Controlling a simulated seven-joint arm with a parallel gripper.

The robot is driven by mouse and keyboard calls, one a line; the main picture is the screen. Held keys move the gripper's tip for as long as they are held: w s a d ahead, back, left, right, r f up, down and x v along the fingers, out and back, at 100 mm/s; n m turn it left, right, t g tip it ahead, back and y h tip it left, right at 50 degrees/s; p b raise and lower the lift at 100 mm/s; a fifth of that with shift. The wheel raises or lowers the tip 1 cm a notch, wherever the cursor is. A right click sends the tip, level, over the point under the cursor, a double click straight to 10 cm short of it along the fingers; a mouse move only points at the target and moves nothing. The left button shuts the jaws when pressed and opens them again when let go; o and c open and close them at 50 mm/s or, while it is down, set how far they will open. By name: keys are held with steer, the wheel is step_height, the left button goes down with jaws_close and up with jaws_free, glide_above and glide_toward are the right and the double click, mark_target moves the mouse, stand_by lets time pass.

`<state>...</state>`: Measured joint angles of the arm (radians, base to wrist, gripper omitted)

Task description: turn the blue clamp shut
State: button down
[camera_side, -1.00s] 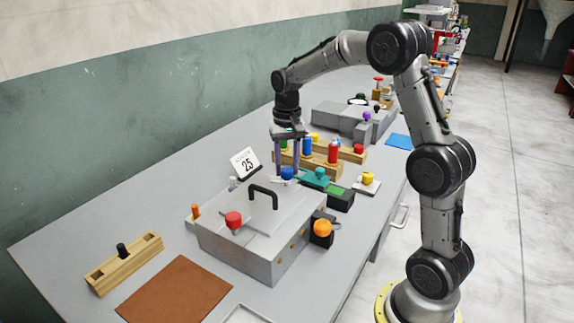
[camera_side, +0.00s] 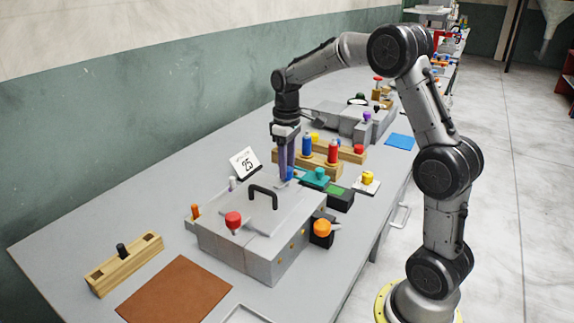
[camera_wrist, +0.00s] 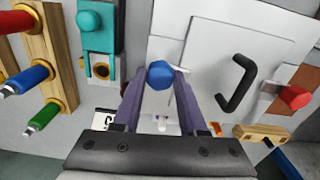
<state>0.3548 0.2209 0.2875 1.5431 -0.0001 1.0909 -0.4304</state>
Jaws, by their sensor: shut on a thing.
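The blue clamp (camera_wrist: 161,74) has a round blue knob near the edge of a grey press box (camera_side: 250,245) with a light lid. In the side view the blue knob (camera_side: 290,173) is mostly hidden behind my fingers. My gripper (camera_side: 287,178) points down at the box's far corner. In the wrist view the purple fingertips of my gripper (camera_wrist: 160,84) sit on either side of the blue knob, shut on it.
A brown mat (camera_side: 178,290) lies to the left.

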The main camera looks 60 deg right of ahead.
steer(key=shift+n, duration=0.6)
steer(key=shift+r, duration=0.1)
steer(key=shift+c, duration=2.2)
jaws_free()
step_height(320, 180, up, 14)
steer(key=shift+a, duration=0.1)
